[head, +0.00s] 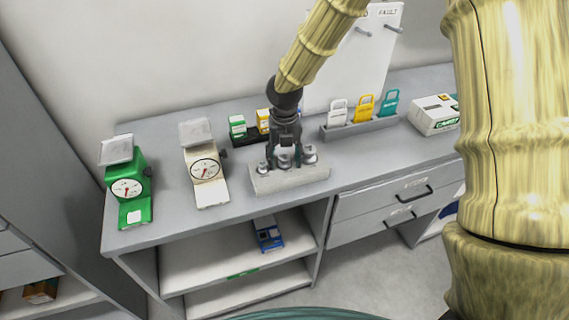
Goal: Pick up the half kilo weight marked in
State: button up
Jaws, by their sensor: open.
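A pale block (290,181) near the front edge of the grey table holds metal knobbed weights. One weight (263,167) is at the left, one (283,161) in the middle and one (310,154) at the right. Their markings are too small to read, so I cannot tell which is the half kilo one. My gripper (284,158) points down over the block, open, with its fingers around the middle weight's position. Whether the fingers touch it cannot be told. The fingers partly hide the weights.
A green scale (129,188) and a cream scale (207,172) stand left of the block. Small green (238,126) and yellow (262,120) boxes are behind it. A grey rack (360,127) with coloured tags and a white box (434,115) stand right. Some tabletop before the rack is clear.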

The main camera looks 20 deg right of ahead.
grip_shut()
dwell(0.4)
